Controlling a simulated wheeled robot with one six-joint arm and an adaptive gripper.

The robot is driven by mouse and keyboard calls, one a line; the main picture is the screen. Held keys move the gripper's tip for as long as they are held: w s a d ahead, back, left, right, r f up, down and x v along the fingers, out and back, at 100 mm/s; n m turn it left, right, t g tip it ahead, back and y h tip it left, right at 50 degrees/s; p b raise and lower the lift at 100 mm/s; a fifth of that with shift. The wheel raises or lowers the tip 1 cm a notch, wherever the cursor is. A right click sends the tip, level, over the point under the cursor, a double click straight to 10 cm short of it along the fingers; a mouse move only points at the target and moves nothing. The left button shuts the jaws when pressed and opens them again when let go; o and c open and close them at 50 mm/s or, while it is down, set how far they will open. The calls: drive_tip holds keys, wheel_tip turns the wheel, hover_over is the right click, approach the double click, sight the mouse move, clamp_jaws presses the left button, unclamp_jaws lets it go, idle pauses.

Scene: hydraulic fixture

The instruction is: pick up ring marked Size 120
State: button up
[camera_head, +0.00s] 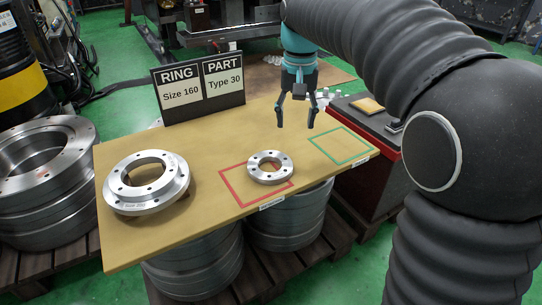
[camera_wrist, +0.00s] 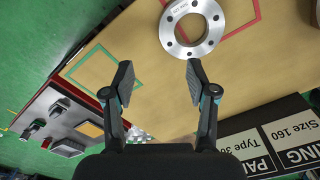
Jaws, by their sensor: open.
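A small silver ring (camera_head: 257,177) with bolt holes lies flat on the wooden table, partly over the red outline. It also shows at the top of the wrist view (camera_wrist: 170,29); its marking is too small to read. A larger, thicker silver ring (camera_head: 125,201) lies at the table's left end, also without a readable size. My gripper (camera_head: 295,123) is open and empty, pointing down above the table, behind and right of the small ring. In the wrist view, my fingers (camera_wrist: 160,75) are apart, with the small ring beyond the right fingertip.
A black sign (camera_head: 203,106) at the table's back reads "RING Size 160" and "PART Type 30". A green outline (camera_head: 338,161) at the right is empty. A red-sided cabinet (camera_head: 367,150) stands beside the table. Stacks of large rings (camera_head: 40,160) stand left and below.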

sight(287, 164)
drive_tip(key=f+b, duration=0.1)
drive_tip(key=f, duration=0.3)
drive_tip(key=a+f, duration=0.1)
drive_tip(key=f, duration=0.4)
drive_tip(key=w+f+b, duration=0.1)
drive_tip(key=f, duration=0.4)
drive_tip(key=shift+w+a+b, duration=0.1)
drive_tip(key=shift+a+b, duration=0.05)
drive_tip(key=shift+b, duration=0.15)
drive_tip(key=shift+c, duration=0.2)
drive_tip(key=shift+r, duration=0.1)
clamp_jaws()
